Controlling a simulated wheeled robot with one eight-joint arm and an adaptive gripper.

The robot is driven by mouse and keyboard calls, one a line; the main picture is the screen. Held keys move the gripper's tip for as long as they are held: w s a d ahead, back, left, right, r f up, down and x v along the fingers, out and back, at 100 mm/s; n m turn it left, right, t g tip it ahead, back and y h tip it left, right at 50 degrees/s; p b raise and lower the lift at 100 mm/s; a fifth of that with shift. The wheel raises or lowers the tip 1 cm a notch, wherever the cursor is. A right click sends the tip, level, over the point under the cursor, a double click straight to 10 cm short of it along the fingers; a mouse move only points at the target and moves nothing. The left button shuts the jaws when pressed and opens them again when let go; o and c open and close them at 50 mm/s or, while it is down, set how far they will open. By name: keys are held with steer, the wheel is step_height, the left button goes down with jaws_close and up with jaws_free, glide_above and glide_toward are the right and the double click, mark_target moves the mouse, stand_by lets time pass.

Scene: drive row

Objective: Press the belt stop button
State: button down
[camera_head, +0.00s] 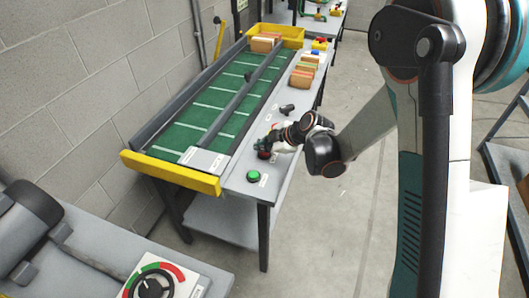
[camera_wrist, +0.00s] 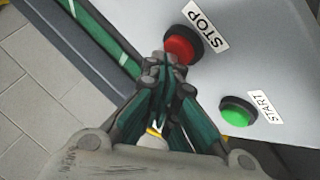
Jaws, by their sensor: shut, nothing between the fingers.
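The red belt stop button (camera_wrist: 181,47) sits on the grey panel beside a white STOP label (camera_wrist: 207,30) in the wrist view. In the head view the red button (camera_head: 263,154) shows only in part, close to my gripper (camera_head: 268,143). My gripper (camera_wrist: 164,68) is shut and empty, with its fingertips at the near edge of the red button in the wrist view. I cannot tell whether they touch it. The green start button (camera_wrist: 237,112) is to the right of my gripper, beside a START label (camera_wrist: 263,107); it also shows in the head view (camera_head: 253,176).
The green belt (camera_head: 200,118) runs along the left of the panel, with a yellow end bar (camera_head: 170,172) at its near end. A bench with a dial (camera_head: 152,286) is at the lower left.

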mark_target(263, 153)
steer(key=shift+f, duration=0.25)
stand_by(0.3)
steer(key=shift+r, duration=0.6)
step_height(263, 153, up, 6)
steer(key=p, duration=0.4)
stand_by(0.4)
stand_by(0.7)
